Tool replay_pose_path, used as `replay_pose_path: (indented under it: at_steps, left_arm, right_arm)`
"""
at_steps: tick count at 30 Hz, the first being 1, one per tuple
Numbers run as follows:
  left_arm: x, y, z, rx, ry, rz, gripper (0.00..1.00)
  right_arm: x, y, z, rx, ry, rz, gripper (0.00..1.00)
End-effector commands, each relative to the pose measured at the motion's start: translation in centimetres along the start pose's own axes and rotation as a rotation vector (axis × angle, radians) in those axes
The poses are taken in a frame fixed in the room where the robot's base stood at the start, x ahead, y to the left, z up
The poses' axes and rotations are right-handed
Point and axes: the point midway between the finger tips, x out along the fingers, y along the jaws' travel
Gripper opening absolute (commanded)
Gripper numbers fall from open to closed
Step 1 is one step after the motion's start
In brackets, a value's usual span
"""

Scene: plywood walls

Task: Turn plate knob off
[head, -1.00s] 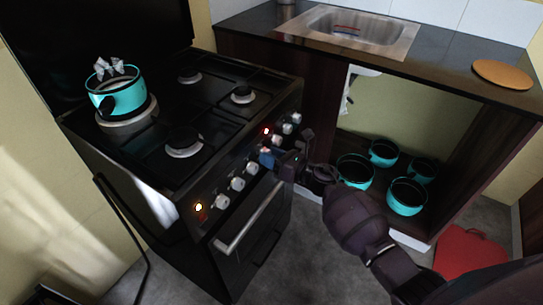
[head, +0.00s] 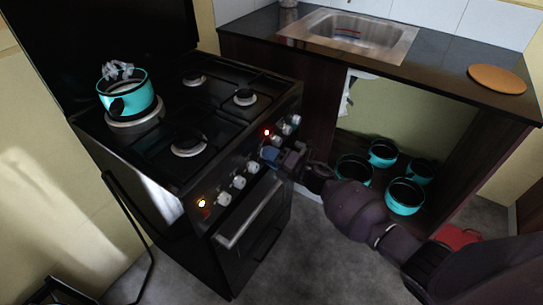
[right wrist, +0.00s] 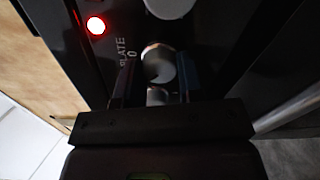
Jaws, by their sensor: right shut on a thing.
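The black stove (head: 240,205) has a row of light knobs along its front panel. My right gripper (head: 270,154) is at the middle of this row, its arm coming in from the right. In the right wrist view, the plate knob (right wrist: 158,64) sits between the two fingers (right wrist: 156,84), beside printed text reading "PLATE" and "0". The gripper is shut on this knob. A red light (right wrist: 95,25) glows near it and also shows in the head view (head: 267,132). The knob's exact angle is hard to read. My left gripper is not visible.
A turquoise pot (head: 127,96) stands on the back left plate of the stove. An orange light (head: 203,203) glows at the panel's left end. The oven handle (head: 250,215) juts out below the knobs. Several turquoise pots (head: 404,197) stand in the open cabinet at right.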

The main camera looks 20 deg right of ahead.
Motion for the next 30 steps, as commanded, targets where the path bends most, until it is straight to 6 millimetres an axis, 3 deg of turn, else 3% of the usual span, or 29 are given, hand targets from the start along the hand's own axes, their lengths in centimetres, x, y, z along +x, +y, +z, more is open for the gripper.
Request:
replay_pose_path:
  at_steps: [9, 18, 30]
  left_arm:
    - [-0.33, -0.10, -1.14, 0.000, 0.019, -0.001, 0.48]
    - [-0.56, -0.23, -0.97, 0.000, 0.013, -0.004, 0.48]
    - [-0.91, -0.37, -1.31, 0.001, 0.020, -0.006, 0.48]
  right_arm:
    - [0.00, 0.22, 0.12, 0.298, 0.000, 0.000, 0.11]
    - [0.02, 0.24, 0.11, 0.560, 0.000, 0.001, 0.11]
    - [-0.02, 0.12, 0.08, 0.773, 0.000, -0.001, 0.11]
